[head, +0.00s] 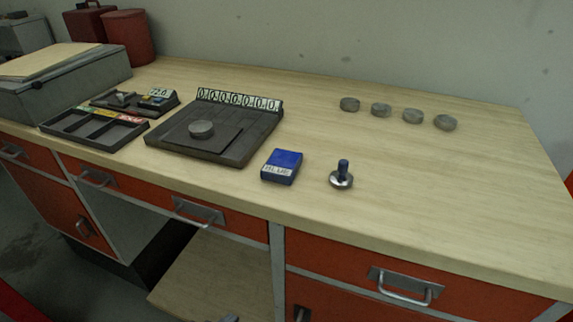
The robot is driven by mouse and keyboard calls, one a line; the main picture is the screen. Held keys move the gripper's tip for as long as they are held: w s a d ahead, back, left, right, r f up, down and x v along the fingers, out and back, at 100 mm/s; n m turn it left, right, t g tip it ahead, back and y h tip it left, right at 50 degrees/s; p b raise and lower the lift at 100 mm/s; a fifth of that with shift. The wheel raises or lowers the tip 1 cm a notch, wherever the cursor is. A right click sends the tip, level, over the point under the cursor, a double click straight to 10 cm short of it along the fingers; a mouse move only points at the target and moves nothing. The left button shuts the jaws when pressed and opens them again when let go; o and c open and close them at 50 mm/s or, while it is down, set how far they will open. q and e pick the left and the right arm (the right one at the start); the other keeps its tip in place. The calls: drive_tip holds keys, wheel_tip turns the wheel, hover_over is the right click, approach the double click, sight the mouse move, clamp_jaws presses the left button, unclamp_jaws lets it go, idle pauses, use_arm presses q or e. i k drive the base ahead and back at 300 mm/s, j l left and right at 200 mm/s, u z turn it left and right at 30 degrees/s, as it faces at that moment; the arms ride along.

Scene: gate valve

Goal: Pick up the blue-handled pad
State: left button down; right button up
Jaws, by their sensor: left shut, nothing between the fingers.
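The blue-handled pad (342,175) stands upright on the wooden bench top near its front edge, right of the middle. It has a round metallic base and a dark blue upright handle. My left gripper (230,318) shows only as a small grey tip at the bottom edge, below the bench top and well apart from the pad. It is shut and empty; most of it is cut off by the frame. My right gripper is not in view.
A blue labelled box (282,166) lies just left of the pad. A dark plate stand (255,145) with a row of numbers holds a grey disc (201,129). Several grey discs (381,110) stand at the back right. A divided tray (125,131) is left. The bench's right side is clear.

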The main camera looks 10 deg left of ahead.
sight(340, 179)
drive_tip(key=l+u, duration=0.15)
drive_tip(key=u, duration=0.3)
drive_tip(key=k+l+u, duration=0.1)
drive_tip(key=u, duration=0.35)
drive_tip(key=k+u, duration=0.15)
drive_tip(key=u, duration=0.3)
